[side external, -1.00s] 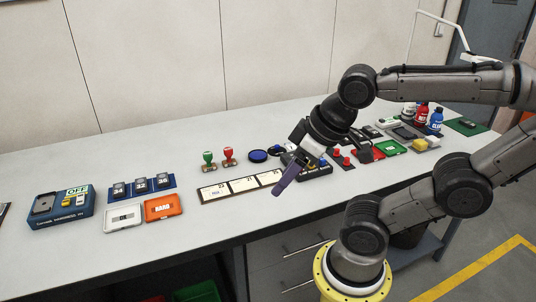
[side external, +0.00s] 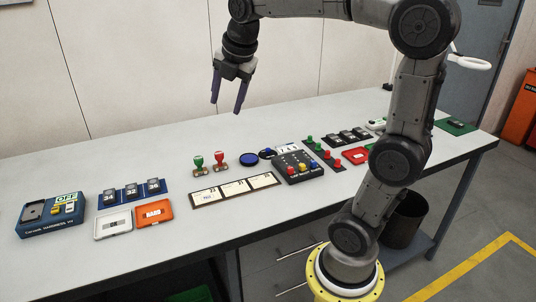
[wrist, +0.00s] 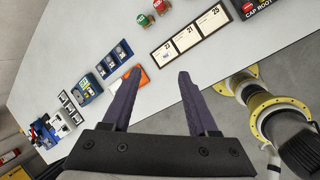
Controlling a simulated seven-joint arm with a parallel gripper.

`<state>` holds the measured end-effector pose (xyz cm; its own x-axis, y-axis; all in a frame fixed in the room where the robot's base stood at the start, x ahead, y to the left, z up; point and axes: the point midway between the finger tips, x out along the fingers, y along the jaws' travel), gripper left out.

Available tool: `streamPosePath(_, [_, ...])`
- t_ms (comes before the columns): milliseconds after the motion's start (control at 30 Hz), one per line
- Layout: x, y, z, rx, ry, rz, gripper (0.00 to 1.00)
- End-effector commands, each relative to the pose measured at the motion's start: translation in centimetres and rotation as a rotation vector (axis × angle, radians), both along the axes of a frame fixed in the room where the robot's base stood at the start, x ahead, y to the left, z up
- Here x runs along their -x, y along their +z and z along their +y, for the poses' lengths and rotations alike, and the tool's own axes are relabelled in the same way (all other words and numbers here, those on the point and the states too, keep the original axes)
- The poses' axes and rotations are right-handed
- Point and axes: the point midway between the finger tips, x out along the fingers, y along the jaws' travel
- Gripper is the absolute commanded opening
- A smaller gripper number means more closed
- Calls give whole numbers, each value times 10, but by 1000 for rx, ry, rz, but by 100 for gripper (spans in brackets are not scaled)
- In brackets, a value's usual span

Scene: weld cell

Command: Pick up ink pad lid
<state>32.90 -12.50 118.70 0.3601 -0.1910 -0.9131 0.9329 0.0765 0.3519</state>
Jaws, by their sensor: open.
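A round blue disc (side external: 249,156) lies flat on the bench, just right of two stamps. A smaller dark round piece with blue on it (side external: 267,154) lies close to its right. I cannot tell which of these is the ink pad lid. Neither shows clearly in the wrist view. My gripper (side external: 226,110) is open and empty, with its two purple fingers pointing down. It is high above the bench, up and left of the blue disc in the side view. In the wrist view my gripper (wrist: 160,75) has a wide gap between its fingers.
Green and red stamps (side external: 220,159) stand beside the disc. A number card strip (side external: 234,188) lies in front, with a dark button box (side external: 295,167) to its right. An orange tray (side external: 154,211) and a blue device (side external: 50,214) are at left. Bare bench lies behind the stamps.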

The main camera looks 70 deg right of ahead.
Motion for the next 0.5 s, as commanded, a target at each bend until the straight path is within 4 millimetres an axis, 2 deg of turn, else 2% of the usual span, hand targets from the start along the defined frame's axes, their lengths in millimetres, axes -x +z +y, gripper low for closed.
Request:
streamPosePath(33, [-15, -6, -26, 27, 30, 45, 60])
streamPosePath(100, [-29, -17, -61, 58, 81, 105, 60])
streamPosePath(233, [-45, -47, -131, 77, 126, 205, 60])
streamPosePath(300, [-46, -67, -168, 65, 113, 249, 60])
streamPosePath(400, [-39, -99, -212, 29, 47, 294, 60])
streamPosePath(500, [-25, -129, -243, -13, -12, 331, 60])
